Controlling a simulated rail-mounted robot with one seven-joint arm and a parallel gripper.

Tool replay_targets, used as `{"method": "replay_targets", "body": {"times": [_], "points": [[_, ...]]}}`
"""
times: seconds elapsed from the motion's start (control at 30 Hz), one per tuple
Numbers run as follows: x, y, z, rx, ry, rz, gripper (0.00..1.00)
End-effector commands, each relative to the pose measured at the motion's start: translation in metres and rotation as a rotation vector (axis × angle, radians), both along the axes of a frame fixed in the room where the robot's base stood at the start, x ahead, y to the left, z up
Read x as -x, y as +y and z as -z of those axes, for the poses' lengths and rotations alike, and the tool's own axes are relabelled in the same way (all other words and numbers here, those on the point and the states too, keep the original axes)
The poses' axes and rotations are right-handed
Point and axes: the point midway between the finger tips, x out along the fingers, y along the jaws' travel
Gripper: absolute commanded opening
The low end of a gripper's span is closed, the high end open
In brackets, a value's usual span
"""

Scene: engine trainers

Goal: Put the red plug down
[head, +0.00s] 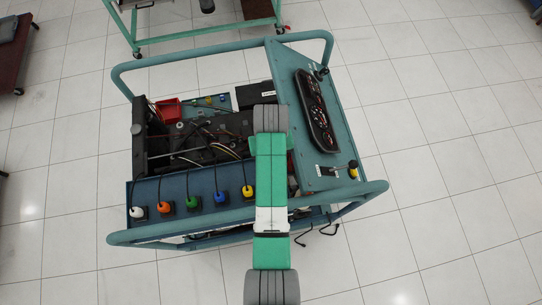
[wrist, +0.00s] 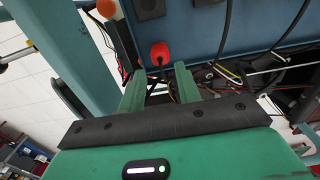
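The red plug (wrist: 160,53) shows in the wrist view at the edge of the blue panel (wrist: 200,40), with a dark cable near it. My gripper (wrist: 160,72) is open, its two green fingers spread to either side just below the plug in the picture. Gaps show between the plug and both fingers, and nothing is held. How the plug is seated cannot be told. In the head view my arm covers the fingertips and the red plug.
In the head view, white (head: 136,212), orange (head: 164,207), green (head: 192,202), blue (head: 220,198) and yellow (head: 247,191) plugs stand along the blue panel. A red tray (head: 168,110) lies behind. Teal frame rails (head: 130,237) surround the trainer. An instrument panel (head: 316,112) is at right.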

Motion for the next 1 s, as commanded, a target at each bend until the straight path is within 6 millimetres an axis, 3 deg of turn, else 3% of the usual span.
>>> {"method": "replay_targets", "body": {"times": [0.1, 0.2, 0.63, 0.73, 0.77, 0.87, 0.93, 0.97, 1.0], "points": [[-0.001, 0.000, -0.025, 0.000, -0.003, 0.000, 0.33], [-0.001, 0.000, -0.039, -0.001, -0.003, 0.000, 0.33], [0.000, 0.000, -0.047, 0.000, -0.002, 0.000, 0.33], [-0.018, 0.000, -0.067, -0.001, -0.104, 0.008, 0.33], [-0.030, 0.001, -0.083, -0.002, -0.177, 0.014, 0.33], [-0.076, 0.001, -0.174, -0.015, -0.544, 0.043, 0.33], [-0.094, 0.002, -0.258, -0.034, -0.834, 0.065, 0.33], [-0.096, 0.002, -0.294, -0.043, -0.952, 0.074, 0.33], [-0.094, 0.002, -0.343, -0.057, -1.107, 0.083, 0.33]]}}
